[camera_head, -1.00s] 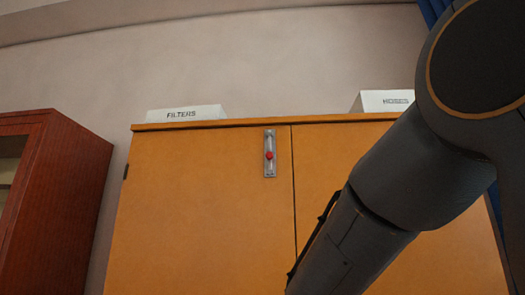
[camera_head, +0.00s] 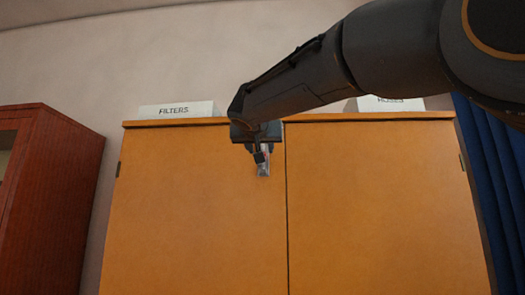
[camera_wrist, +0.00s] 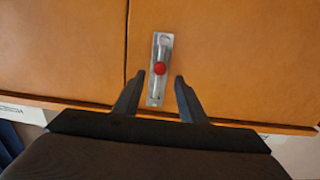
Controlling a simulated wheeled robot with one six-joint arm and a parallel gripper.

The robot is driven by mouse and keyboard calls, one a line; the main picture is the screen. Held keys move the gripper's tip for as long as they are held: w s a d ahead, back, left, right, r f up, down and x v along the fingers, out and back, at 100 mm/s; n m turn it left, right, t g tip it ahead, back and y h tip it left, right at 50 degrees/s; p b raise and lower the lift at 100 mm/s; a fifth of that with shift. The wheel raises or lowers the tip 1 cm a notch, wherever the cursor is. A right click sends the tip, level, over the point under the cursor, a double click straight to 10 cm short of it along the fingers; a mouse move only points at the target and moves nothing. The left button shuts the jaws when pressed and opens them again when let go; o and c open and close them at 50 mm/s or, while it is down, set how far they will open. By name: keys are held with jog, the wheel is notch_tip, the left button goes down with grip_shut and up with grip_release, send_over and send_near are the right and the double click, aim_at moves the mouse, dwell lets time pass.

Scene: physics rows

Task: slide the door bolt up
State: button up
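The door bolt is a narrow silver plate with a red knob (camera_wrist: 160,69), fixed on the orange cabinet's left door near the gap between the doors. In the wrist view, which is upside down, the whole plate (camera_wrist: 153,98) shows and the knob sits near its middle. My gripper (camera_wrist: 160,76) is open, with one dark finger on each side of the plate and the tips close to the knob's level. I cannot tell how far the tips are from the door. In the head view my gripper (camera_head: 260,151) covers most of the bolt; the plate's lower end (camera_head: 263,171) shows below it.
The orange cabinet (camera_head: 190,220) has a white FILTERS box (camera_head: 177,110) and a white HOSES box (camera_head: 390,104) on top. A red-brown cabinet (camera_head: 50,200) stands at the left. A blue curtain (camera_head: 487,180) hangs at the right. The space before the lower doors is clear.

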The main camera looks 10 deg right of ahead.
jog(key=shift+p+x, duration=1.1)
jog(key=shift+x, duration=1.6)
grip_shut()
